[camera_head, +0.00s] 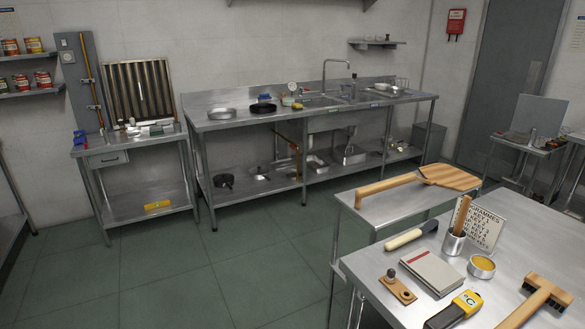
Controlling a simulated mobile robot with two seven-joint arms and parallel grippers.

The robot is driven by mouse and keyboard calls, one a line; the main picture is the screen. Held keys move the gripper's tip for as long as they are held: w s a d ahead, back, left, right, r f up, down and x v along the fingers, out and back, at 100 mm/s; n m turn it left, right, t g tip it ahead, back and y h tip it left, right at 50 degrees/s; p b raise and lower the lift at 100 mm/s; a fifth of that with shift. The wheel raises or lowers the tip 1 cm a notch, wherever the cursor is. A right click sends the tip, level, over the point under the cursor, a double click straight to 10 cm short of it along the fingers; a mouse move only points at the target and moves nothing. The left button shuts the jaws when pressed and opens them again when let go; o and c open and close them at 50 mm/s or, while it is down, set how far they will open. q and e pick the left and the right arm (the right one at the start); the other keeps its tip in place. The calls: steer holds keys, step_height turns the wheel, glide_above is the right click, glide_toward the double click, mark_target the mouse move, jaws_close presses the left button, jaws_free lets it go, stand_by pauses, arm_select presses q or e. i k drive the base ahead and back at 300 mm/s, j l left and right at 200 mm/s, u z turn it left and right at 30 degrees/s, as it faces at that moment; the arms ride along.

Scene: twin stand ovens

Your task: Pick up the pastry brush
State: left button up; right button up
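A wooden handle (465,213) stands up out of a metal cup (453,243) on the near right steel table. It may be the pastry brush, but its lower end is hidden inside the cup, so I cannot tell. A wider wooden brush (547,289) with dark bristles along its head lies at the table's right side, its handle running toward the bottom edge. A small bowl with yellow contents (481,267) stands beside the cup. Neither of my grippers shows in the head view.
The near table (400,308) also holds a notebook (433,270), a yellow-and-black device (458,309), a pale-handled tool (411,235), a wooden block with a knob (397,287) and a lettered sign (480,225). A wooden peel (445,177) lies behind. The floor at left is clear.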

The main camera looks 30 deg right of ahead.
mark_target(467, 200)
steer(key=i, duration=1.4)
steer(key=i+z, duration=0.15)
steer(key=z, duration=0.2)
steer(key=i+j+z, duration=0.1)
steer(key=z, duration=0.3)
steer(key=i+j+z, duration=0.1)
steer(key=i+z, duration=0.25)
steer(key=k+z, duration=0.1)
steer(key=z, duration=1.45)
